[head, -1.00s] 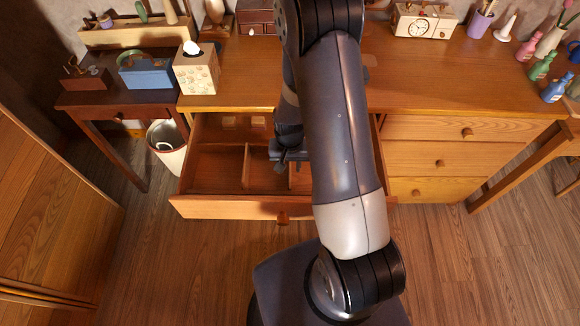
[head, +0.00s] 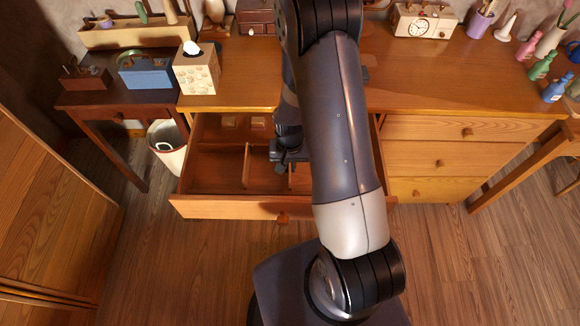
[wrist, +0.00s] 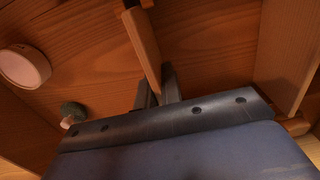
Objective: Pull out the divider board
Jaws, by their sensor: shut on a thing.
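The drawer (head: 225,207) is pulled out below the desk top, with thin upright wooden partitions inside. My gripper (head: 288,160) reaches down into it from above, partly hidden by my arm in the head view. In the wrist view my gripper (wrist: 158,88) is shut on the divider board (wrist: 143,45), a narrow wooden strip between the two fingers. The board also shows just below the gripper in the head view (head: 291,179). Its lower part is hard to make out. Another partition (head: 246,166) stands to the left, apart from the gripper.
A pale round object (wrist: 25,66) and a small green-topped object (wrist: 72,113) show at the left in the wrist view. The drawer's walls are close around the gripper. A tissue box (head: 197,70) stands on the desk. The floor in front is clear.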

